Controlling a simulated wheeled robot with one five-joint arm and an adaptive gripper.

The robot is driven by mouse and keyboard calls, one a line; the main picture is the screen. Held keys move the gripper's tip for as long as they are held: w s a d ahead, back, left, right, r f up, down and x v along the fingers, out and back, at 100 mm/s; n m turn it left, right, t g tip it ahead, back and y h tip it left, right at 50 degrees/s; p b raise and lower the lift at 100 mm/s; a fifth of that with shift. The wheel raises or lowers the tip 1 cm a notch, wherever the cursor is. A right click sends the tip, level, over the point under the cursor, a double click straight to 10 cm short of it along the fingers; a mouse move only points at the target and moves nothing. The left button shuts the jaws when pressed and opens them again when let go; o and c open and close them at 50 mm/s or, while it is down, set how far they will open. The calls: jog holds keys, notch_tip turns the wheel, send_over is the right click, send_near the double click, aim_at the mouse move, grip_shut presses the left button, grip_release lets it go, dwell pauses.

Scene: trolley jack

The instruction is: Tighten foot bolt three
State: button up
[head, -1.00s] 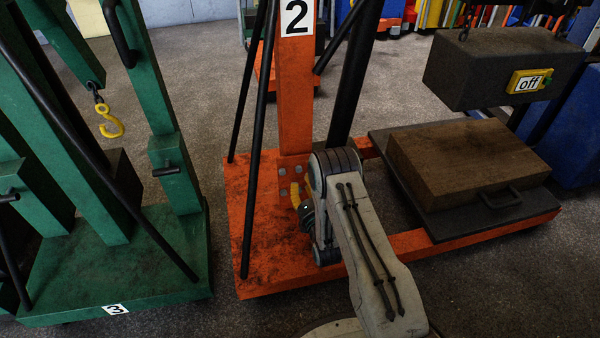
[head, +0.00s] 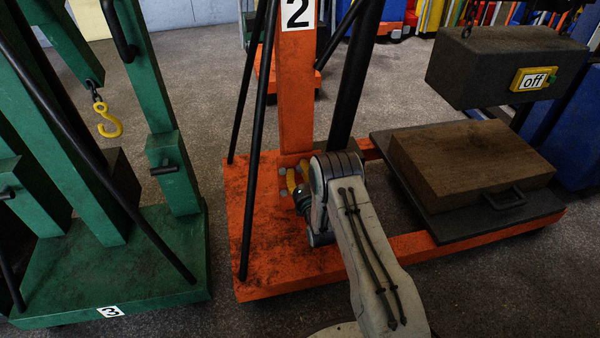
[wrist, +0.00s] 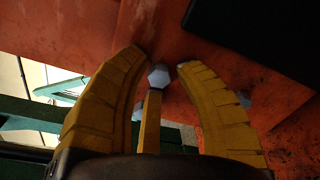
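The orange trolley jack (head: 297,110) labelled 2 stands in the middle of the head view, with small grey hex bolts (head: 283,170) at the foot of its post. My gripper (head: 292,179) is at these bolts, partly hidden by my wrist. In the wrist view, my yellow fingers (wrist: 161,62) are spread apart. One grey hex bolt head (wrist: 158,76) lies between them, just beyond the thin middle finger; I cannot tell whether they touch. Another bolt (wrist: 243,98) shows by the right finger, and others are partly hidden behind the fingers. No bolt number is readable.
A green jack (head: 170,240) labelled 3, with a yellow hook (head: 108,120), stands left. A wooden block (head: 470,160) lies on the orange jack's dark plate at right, below a hanging dark block (head: 500,65) with an "off" sign. Slanted black bars (head: 258,140) flank the post.

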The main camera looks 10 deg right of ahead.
jog(key=shift+o, duration=0.2)
grip_shut()
jog(key=shift+m, duration=0.3)
jog(key=m, duration=1.1)
jog(key=shift+r+m, duration=0.1)
jog(key=shift+m, duration=0.3)
jog(key=m, duration=1.2)
jog(key=shift+m, duration=0.3)
jog(key=shift+r, duration=0.1)
jog(key=shift+c, duration=0.2)
grip_release()
